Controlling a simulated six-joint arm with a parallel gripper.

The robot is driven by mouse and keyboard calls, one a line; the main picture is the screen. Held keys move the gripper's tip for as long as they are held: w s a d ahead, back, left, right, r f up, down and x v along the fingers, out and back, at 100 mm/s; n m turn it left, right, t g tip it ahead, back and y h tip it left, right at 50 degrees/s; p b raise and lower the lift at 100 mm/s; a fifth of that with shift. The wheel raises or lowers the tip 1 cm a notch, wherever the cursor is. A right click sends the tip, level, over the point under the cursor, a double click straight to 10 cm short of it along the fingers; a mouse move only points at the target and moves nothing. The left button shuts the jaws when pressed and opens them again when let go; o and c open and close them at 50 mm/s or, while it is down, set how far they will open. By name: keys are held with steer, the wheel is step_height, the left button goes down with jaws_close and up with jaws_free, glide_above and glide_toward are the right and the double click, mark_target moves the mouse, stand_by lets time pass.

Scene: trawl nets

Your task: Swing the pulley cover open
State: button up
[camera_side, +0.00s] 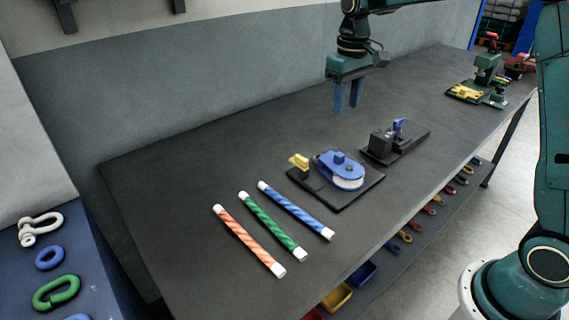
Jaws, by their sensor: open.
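The pulley unit sits on a black base plate (360,193) near the middle of the table. Its blue cover (336,163) lies over a white wheel (349,184), which shows at the near right. A yellow piece (299,161) stands at the plate's left end. My gripper (347,112) hangs in the air with its two blue fingers pointing down, above and behind the black device with the blue lever. It is open and empty, up and to the right of the pulley unit in the picture, and touches nothing.
A black device with a blue lever (397,128) stands right of the pulley. Orange (249,240), green (272,226) and blue (296,211) striped ropes lie at the front left. A green machine (486,75) stands far right. The table's back left is clear.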

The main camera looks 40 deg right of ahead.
mark_target(340, 154)
steer(key=shift+f, duration=0.15)
step_height(340, 154, down, 14)
steer(key=shift+r, duration=0.25)
stand_by(0.5)
jaws_close()
